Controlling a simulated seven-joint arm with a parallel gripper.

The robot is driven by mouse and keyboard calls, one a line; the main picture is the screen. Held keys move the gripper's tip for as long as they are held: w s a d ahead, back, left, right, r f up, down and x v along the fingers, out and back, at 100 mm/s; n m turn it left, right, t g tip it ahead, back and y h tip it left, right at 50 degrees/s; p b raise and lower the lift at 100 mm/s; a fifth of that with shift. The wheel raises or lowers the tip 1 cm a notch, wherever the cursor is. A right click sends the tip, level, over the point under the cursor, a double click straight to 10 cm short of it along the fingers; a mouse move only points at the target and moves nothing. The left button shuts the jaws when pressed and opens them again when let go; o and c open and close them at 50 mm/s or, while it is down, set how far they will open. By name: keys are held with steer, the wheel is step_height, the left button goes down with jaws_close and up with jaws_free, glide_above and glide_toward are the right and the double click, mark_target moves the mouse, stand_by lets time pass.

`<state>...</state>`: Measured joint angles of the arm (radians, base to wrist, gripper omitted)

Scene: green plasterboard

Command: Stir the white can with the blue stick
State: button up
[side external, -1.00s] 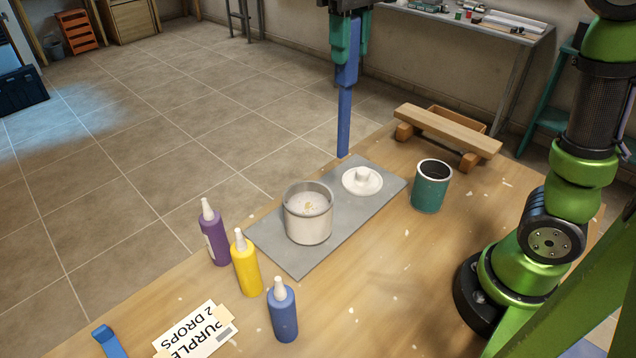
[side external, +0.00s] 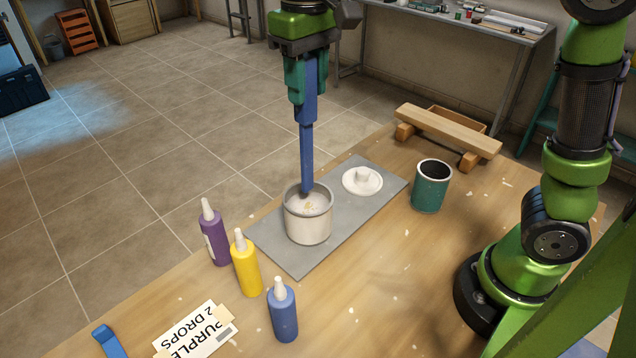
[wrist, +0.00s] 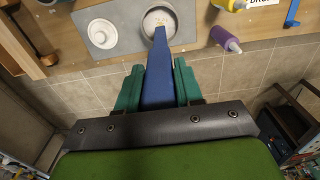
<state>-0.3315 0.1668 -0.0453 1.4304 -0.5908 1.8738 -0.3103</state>
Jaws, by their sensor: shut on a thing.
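The white can (side external: 309,222) stands open on a grey mat (side external: 268,229) and holds a pale content with a small yellowish patch. My gripper (side external: 307,92) is shut on the blue stick (side external: 307,150), which hangs straight down. The stick's lower tip is at the can's mouth, towards its back left; its exact depth is hard to tell. In the wrist view the green fingers (wrist: 158,88) clasp the blue stick (wrist: 158,72), and its tip overlaps the near rim of the white can (wrist: 148,30).
A white lid (side external: 362,182) lies on the mat behind the can. A teal can (side external: 431,186) stands to the right. Purple (side external: 213,236), yellow (side external: 246,268) and blue (side external: 282,312) bottles stand front left, near a "PURPLE 2 DROPS" card (side external: 197,334). A wooden rack (side external: 447,132) is behind.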

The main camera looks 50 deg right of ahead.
mark_target(309, 127)
step_height(309, 127, down, 8)
steer(key=shift+f, duration=0.2)
stand_by(0.5)
steer(key=shift+d, duration=0.1)
stand_by(0.3)
